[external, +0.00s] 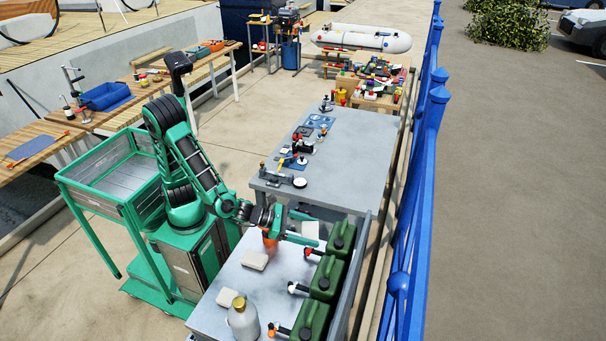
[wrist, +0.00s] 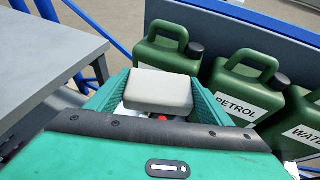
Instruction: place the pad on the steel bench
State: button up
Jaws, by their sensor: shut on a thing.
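The pad, a cream-white block with rounded edges, sits between the green fingers of my gripper (wrist: 160,104) in the wrist view, the pad (wrist: 163,86) spanning the gap. In the external view my gripper (external: 306,234) is over the far end of the near grey bench, and the pad (external: 310,230) shows as a small pale patch there. The grey steel bench (external: 350,165) stands just beyond, with small fittings on its left side and a bare right side. Its grey top (wrist: 45,50) also shows at the upper left in the wrist view.
Two similar pale blocks (external: 255,260) (external: 227,298) lie on the near bench (external: 220,325). Green jerrycans (external: 325,278) line its right side before a grey panel, beside the gripper. A metallic bottle (external: 243,320) stands in front. A blue fence (external: 400,240) runs along the right.

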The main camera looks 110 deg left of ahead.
jog(key=shift+s+d+f+n+y, duration=0.2)
jog(key=shift+d+f+n+y, duration=0.15)
jog(key=shift+d, duration=0.2)
jog(key=shift+s+d+f+n+y, duration=0.25)
jog(key=shift+d+f+y, duration=0.1)
jog(key=shift+d, duration=0.15)
jog(key=s+d+n+g+y, duration=0.2)
jog(key=s+d+n+y, duration=0.15)
jog(key=s+d, duration=0.2)
jog(key=n+g+y, duration=0.3)
jog(key=n+g, duration=0.2)
jog(key=g, duration=0.1)
send_over(244, 281)
notch_tip(244, 281, down, 5)
jog(key=shift+t, duration=0.3)
jog(key=shift+a+f, duration=0.1)
jog(key=shift+f, duration=3.7)
jog(key=shift+f, duration=0.2)
